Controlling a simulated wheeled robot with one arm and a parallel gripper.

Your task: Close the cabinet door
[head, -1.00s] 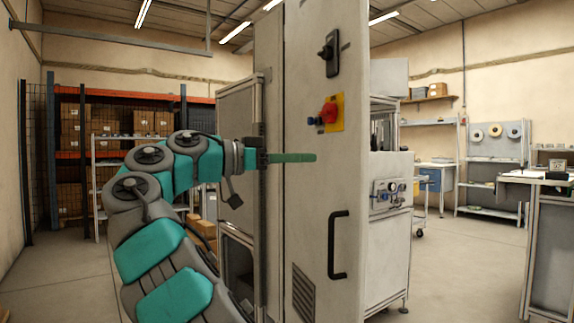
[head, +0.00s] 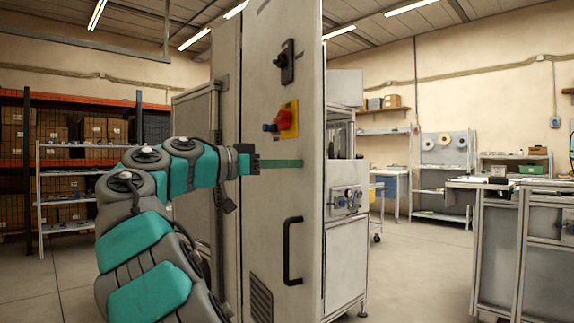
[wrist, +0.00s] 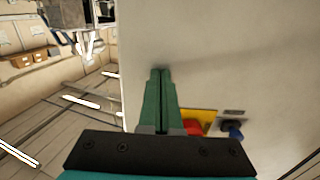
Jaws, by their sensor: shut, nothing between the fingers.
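The cabinet door (head: 262,215) is a tall pale grey panel in the middle of the head view. It carries a black rotary switch (head: 285,62), a red knob on a yellow plate (head: 287,120) and a black bar handle (head: 290,252). My gripper (head: 302,163) is shut and empty. Its green fingers lie across the door face, between the red knob and the handle. In the wrist view, the closed fingers (wrist: 160,70) point along the pale panel (wrist: 230,70); I cannot tell if they touch it. How far the door stands open is unclear.
A machine with a control panel (head: 345,200) stands just right of the door. A grey workbench (head: 498,260) is at the right. Shelves with boxes (head: 90,130) stand at the back left. The floor (head: 415,275) between the machine and workbench is clear.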

